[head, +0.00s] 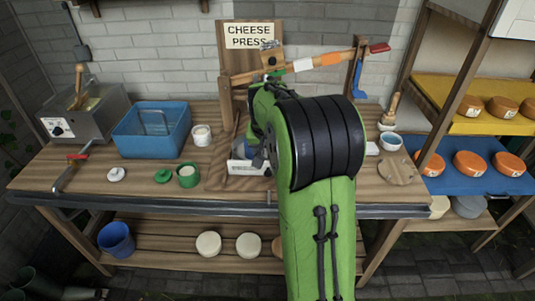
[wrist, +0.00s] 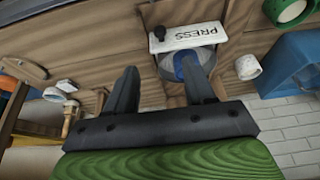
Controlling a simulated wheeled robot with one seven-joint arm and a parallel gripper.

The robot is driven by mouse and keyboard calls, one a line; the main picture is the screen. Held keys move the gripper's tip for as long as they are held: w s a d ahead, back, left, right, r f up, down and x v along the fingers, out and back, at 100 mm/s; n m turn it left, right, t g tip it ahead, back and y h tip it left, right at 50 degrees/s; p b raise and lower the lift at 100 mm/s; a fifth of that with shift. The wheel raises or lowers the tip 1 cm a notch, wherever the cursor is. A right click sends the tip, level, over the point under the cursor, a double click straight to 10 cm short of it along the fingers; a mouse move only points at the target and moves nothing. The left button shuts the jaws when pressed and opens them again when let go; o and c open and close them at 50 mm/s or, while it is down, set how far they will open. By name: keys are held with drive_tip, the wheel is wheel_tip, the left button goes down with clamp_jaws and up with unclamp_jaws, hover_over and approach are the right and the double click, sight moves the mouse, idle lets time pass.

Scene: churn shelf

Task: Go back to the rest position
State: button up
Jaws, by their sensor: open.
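My gripper (wrist: 157,78) is open in the wrist view, its two dark fingers apart with nothing held between them. It hangs over the wooden bench near the white PRESS plate (wrist: 187,36), which carries a grey round part with a blue piece. In the head view my green arm reaches over the middle of the bench and hides the gripper and part of the cheese press. The press's wooden lever (head: 331,61) slants up to a red tip at the right. The white plate (head: 246,167) shows left of my arm.
A blue tub (head: 151,129), a grey machine (head: 83,115) and small pots stand left on the bench (head: 120,189). At right are a round wooden board (head: 396,171) and a rack with orange cheeses on yellow (head: 462,123) and blue (head: 438,181) trays. A blue bucket (head: 116,240) sits below.

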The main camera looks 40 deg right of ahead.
idle(0.4)
drive_tip(key=s+a+r+n+t+y, duration=0.1)
drive_tip(key=s+a+r+n, duration=0.1)
drive_tip(key=s+a+r, duration=0.35)
drive_tip(key=s+a+r+n, duration=0.2)
drive_tip(key=s+a+r, duration=0.1)
drive_tip(key=s+a, duration=0.45)
drive_tip(key=s+a+f+n+y, duration=0.1)
drive_tip(key=s+a, duration=0.2)
drive_tip(key=s, duration=0.3)
drive_tip(key=s+a+n+t, duration=0.1)
drive_tip(key=s+a+n, duration=0.1)
drive_tip(key=s, duration=0.3)
drive_tip(key=shift+s+a+f+y+p, duration=0.4)
drive_tip(key=shift+a, duration=0.4)
